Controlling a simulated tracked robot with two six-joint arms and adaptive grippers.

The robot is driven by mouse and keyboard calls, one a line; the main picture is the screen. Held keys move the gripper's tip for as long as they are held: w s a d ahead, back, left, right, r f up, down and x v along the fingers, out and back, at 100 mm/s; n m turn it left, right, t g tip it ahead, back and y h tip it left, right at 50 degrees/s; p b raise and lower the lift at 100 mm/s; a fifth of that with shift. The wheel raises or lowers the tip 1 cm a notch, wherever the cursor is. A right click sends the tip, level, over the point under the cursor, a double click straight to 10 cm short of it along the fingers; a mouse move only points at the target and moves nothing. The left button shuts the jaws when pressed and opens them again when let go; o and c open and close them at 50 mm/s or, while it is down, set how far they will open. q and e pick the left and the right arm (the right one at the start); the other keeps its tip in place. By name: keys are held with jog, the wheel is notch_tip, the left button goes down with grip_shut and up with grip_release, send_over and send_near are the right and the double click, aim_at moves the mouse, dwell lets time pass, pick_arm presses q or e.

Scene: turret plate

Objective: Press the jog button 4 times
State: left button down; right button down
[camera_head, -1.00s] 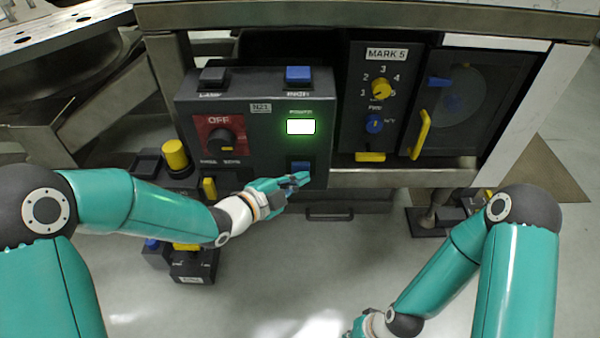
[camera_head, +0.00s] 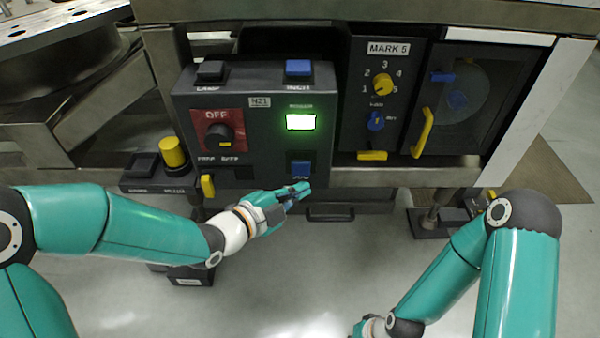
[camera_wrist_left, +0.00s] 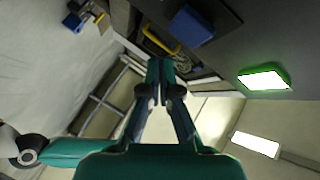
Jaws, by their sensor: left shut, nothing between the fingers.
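A dark grey control box (camera_head: 262,120) holds two blue buttons, one at the top right (camera_head: 299,69) and one low down (camera_head: 301,168). The lower one has a small label beneath it, too small to read surely. A lit white window with a green glow (camera_head: 301,122) sits between them. My left gripper (camera_head: 304,190) is shut and empty, just below the lower blue button and apart from it. In the left wrist view the shut fingertips (camera_wrist_left: 160,65) show below and left of a blue button (camera_wrist_left: 192,27). My right gripper (camera_head: 360,328) is mostly cut off at the bottom edge.
A black button (camera_head: 212,71) and a dark OFF knob on a red plate (camera_head: 219,136) share the box. A MARK 5 panel (camera_head: 383,100) stands to its right. A yellow plunger (camera_head: 173,152) stands at lower left. Open floor lies in front.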

pick_arm(q)
jog(key=s+b, duration=0.1)
jog(key=s, duration=0.1)
jog(key=shift+s, duration=0.35)
dwell(0.5)
